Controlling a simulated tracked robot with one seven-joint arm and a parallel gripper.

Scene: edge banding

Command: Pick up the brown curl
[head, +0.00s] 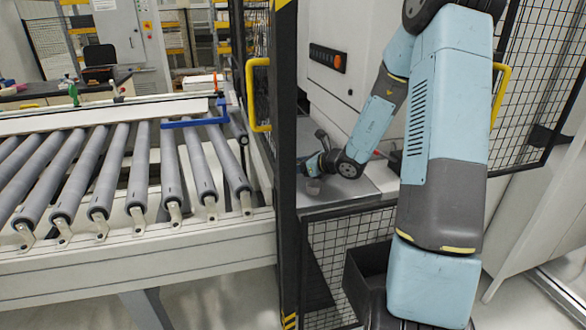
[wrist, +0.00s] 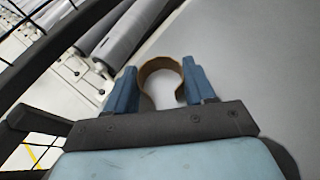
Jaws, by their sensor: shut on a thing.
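The brown curl (wrist: 160,63) shows in the wrist view as a thin, open, C-shaped band. It sits between the two blue fingers of my gripper (wrist: 158,84), which is shut on it. Its rounded side points away from the wrist, and the right end bends inward beside the right finger. In the head view my gripper (head: 311,170) is low over the grey metal table (head: 345,195) behind the mesh fence. The curl cannot be made out clearly there. I cannot tell whether it touches the table.
A black post (head: 286,150) and mesh fence (head: 345,232) stand close to my arm. A roller conveyor (head: 140,165) with a blue bracket (head: 195,122) lies left of the post. A white machine (head: 335,85) with an orange button panel rises behind the table. A dark bin (head: 365,275) is below.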

